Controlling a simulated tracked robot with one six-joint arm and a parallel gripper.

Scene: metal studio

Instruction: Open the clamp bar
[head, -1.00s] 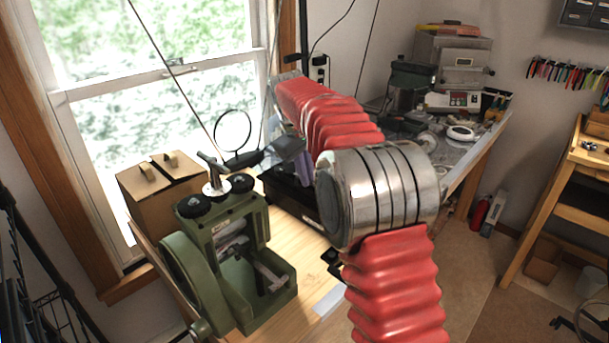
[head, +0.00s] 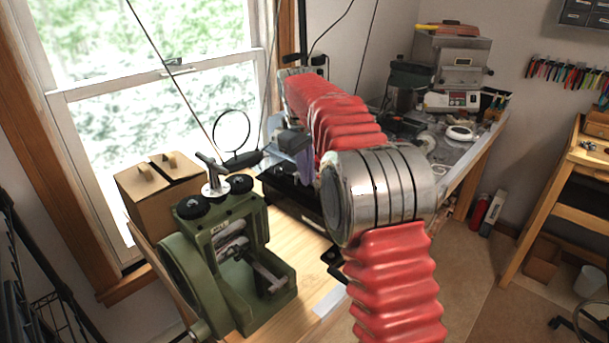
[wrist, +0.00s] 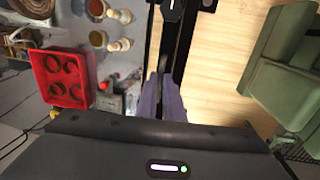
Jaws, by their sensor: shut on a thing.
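The black clamping device (head: 290,198) lies on the wooden bench, behind and to the right of the green mill. My gripper (head: 303,163), with purple fingers, is over this device and points down at it. In the wrist view, my gripper (wrist: 162,92) is shut with its fingers close together beside the long black bar (wrist: 181,40), which I take to be the clamp bar. The thin part between the fingertips is mostly hidden by them. Whether the bar is raised at all cannot be told.
The green rolling mill (head: 225,262) with a T-handle stands left of the gripper. A red tray (wrist: 63,78) and small jars (wrist: 97,38) lie left in the wrist view. Bare bench (wrist: 225,50) lies between bar and mill.

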